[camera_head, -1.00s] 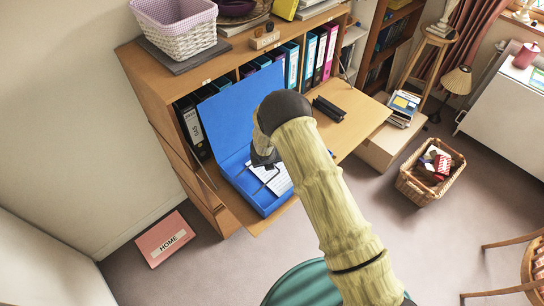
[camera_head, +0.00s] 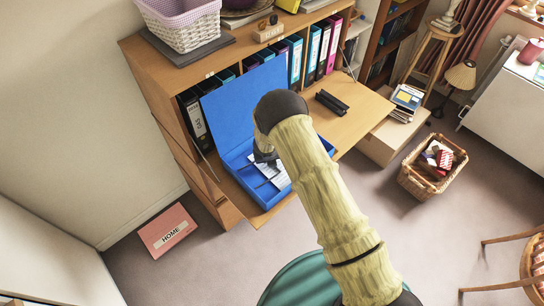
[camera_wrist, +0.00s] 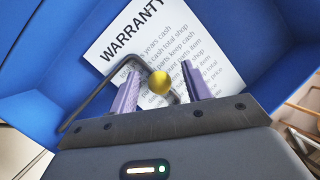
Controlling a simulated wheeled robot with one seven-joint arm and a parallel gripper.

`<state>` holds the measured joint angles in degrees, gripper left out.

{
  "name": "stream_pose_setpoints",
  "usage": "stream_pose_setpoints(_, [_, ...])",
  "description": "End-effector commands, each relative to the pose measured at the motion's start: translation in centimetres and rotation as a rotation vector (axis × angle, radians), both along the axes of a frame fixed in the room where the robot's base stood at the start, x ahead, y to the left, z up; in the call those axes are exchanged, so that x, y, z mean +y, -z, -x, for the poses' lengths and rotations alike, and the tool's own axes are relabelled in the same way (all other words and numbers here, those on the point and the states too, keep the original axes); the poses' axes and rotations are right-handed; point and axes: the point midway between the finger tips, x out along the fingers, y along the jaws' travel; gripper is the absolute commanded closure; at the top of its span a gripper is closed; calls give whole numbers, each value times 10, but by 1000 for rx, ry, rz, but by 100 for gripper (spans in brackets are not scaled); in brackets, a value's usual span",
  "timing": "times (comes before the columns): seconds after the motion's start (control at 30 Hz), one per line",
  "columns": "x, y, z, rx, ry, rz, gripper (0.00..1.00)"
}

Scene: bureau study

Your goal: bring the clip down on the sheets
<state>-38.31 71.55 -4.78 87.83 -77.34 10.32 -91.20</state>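A blue box file (camera_head: 236,104) lies open on the bureau's drop-down flap, lid raised against the folders. White sheets (camera_head: 275,175) lie in its tray; in the wrist view the top sheet (camera_wrist: 205,42) reads "WARRANTY". The clip (camera_wrist: 98,88) is a bent dark metal rod with a yellow ball knob (camera_wrist: 160,83), seen across the sheet. I cannot tell its height above the paper. My gripper (camera_wrist: 163,88) is open, its two purple fingers on either side of the knob with gaps visible. In the head view my gripper (camera_head: 264,154) is over the tray, partly hidden by my arm.
A black hole punch (camera_head: 332,102) lies on the flap (camera_head: 355,120) right of the file. Upright folders (camera_head: 315,50) stand behind. A wicker basket (camera_head: 425,180) and a pink HOME box (camera_head: 168,230) are on the floor. A low box with books (camera_head: 385,142) stands beside the bureau.

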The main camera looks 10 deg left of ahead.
Motion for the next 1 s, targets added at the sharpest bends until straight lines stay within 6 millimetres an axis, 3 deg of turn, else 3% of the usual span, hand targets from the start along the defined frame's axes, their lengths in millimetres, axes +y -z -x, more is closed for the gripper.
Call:
stream_pose_setpoints(0.47, [0,-14,3,-4,1,-2,52])
stream_pose_setpoints(1.0, [1,-92,36,-3,4,-4,52])
